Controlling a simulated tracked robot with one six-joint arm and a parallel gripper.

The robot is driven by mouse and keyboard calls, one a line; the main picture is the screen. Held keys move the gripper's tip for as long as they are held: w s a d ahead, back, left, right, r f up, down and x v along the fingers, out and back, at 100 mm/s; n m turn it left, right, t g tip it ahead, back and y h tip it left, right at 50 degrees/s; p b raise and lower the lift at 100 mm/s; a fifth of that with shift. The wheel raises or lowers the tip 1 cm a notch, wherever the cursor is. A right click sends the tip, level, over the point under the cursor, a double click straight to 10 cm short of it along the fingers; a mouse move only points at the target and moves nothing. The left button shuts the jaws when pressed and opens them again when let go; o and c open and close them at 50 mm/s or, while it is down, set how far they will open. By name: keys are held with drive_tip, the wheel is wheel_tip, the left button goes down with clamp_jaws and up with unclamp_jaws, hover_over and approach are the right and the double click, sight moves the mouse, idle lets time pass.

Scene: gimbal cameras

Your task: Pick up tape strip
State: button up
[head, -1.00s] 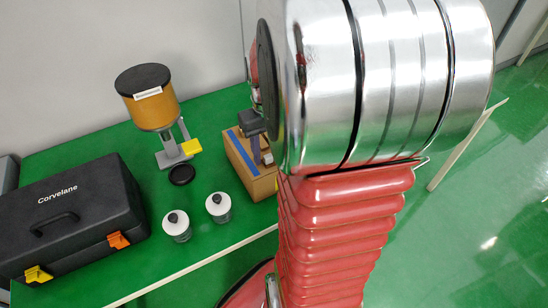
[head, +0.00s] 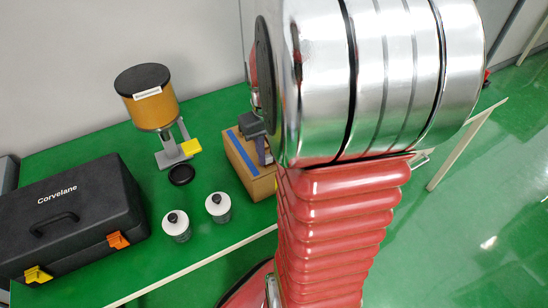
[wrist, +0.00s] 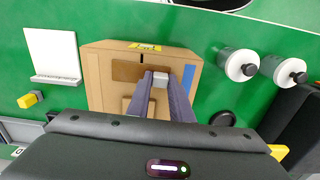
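A blue tape strip (head: 241,150) lies along one side of the top of a cardboard box (head: 261,187). In the wrist view the strip (wrist: 188,79) is just right of my right finger, on the box (wrist: 95,80). My gripper (wrist: 160,74) is over the box with its two fingers apart. In the head view my gripper (head: 258,140) is partly hidden by my arm, close to the right of the strip.
Two white-topped jars (head: 218,207) (head: 176,226) and a black disc (head: 181,174) stand left of the box. An amber-jar machine (head: 152,105) stands behind. A black case (head: 70,215) fills the left. A white panel (wrist: 52,54) lies beside the box.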

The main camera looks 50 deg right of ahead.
clamp_jaws()
drive_tip(key=shift+r, duration=0.1)
wheel_tip(320, 180, up, 10)
idle(0.6)
idle(0.4)
